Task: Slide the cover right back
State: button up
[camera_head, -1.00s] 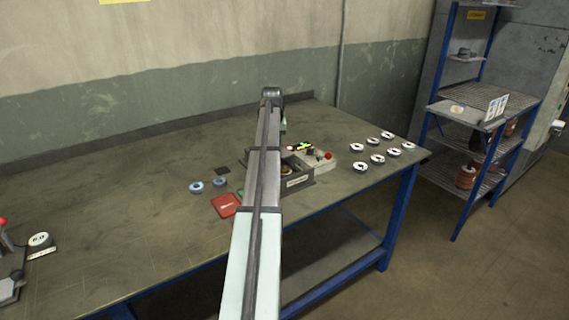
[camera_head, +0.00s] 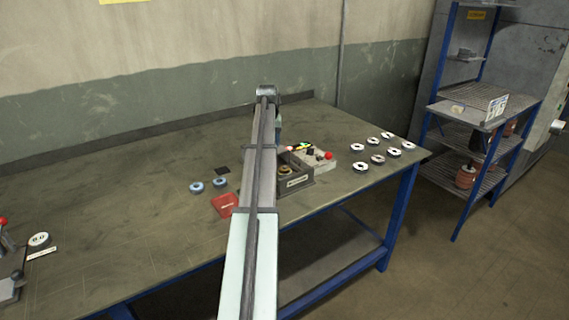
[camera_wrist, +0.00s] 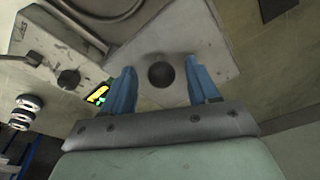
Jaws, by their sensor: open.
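A grey plate that looks like the cover (camera_wrist: 205,55) lies under my gripper in the wrist view, with a round dark knob (camera_wrist: 161,75) on it. My gripper (camera_wrist: 162,72) is open, its blue fingers on either side of the knob with gaps showing. I cannot tell how low the fingertips are beside it. In the head view a dark open-topped box (camera_head: 298,183) with a white label stands right of my arm, with discs (camera_head: 284,170) inside. My arm hides its left part, the cover and my fingers there.
Several flap discs (camera_head: 377,159) lie at the right. The table's left middle is mostly clear.

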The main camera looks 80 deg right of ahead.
jog(key=shift+r, duration=0.1)
jog(key=shift+r, duration=3.9)
jog(key=shift+w, duration=0.1)
